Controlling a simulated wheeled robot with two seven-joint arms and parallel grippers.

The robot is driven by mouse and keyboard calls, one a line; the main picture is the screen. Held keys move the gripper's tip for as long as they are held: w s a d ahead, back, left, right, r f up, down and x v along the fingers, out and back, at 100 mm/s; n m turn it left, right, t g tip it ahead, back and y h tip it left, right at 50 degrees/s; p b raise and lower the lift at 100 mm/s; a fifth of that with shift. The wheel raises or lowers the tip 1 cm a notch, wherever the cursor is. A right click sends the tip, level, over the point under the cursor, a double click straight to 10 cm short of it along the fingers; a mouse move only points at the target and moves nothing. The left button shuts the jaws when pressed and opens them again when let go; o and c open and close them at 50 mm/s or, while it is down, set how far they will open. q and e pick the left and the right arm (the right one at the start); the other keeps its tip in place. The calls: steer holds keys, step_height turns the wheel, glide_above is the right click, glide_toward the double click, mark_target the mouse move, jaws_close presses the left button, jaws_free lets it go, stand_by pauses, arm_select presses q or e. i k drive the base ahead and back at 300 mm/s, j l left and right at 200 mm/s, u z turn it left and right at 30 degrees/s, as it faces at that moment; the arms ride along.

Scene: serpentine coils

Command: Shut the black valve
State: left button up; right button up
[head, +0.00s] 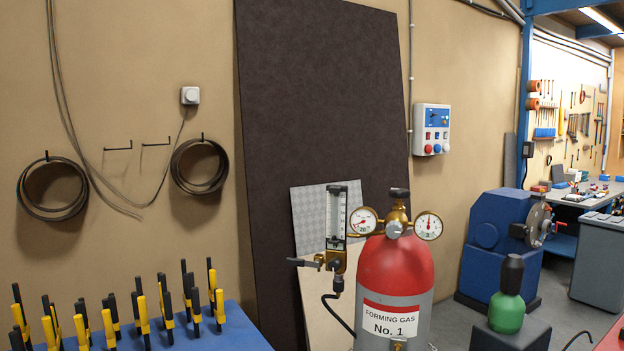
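A red and grey gas cylinder (395,265) stands upright right of centre, labelled "FORMING GAS No. 1". A black valve knob (399,193) sits on top of its brass valve body. Two round gauges are beside it, the left gauge (363,220) and the right gauge (428,226). A clear flow meter (336,217) stands on the left, with a black handle (303,262) pointing left at its brass base. I cannot tell from this view whether either black part is open or shut. Neither of my grippers is in view.
A blue table (215,335) with several yellow and black clamps is at lower left. A green bottle with a black top (508,312) stands on a dark block at right. A black hose (338,318) hangs below the flow meter. A dark panel (320,110) leans behind.

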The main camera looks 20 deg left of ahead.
mark_target(398, 193)
steer(key=u, duration=0.1)
steer(key=i+l+u, duration=0.15)
steer(key=i+l, duration=0.15)
steer(key=i+l+u, duration=0.15)
steer(key=l, duration=0.25)
steer(key=i+l+u, duration=0.15)
steer(key=i+l, duration=0.2)
steer(key=i+l+u, duration=0.15)
steer(key=l, duration=0.35)
steer(key=i, duration=0.1)
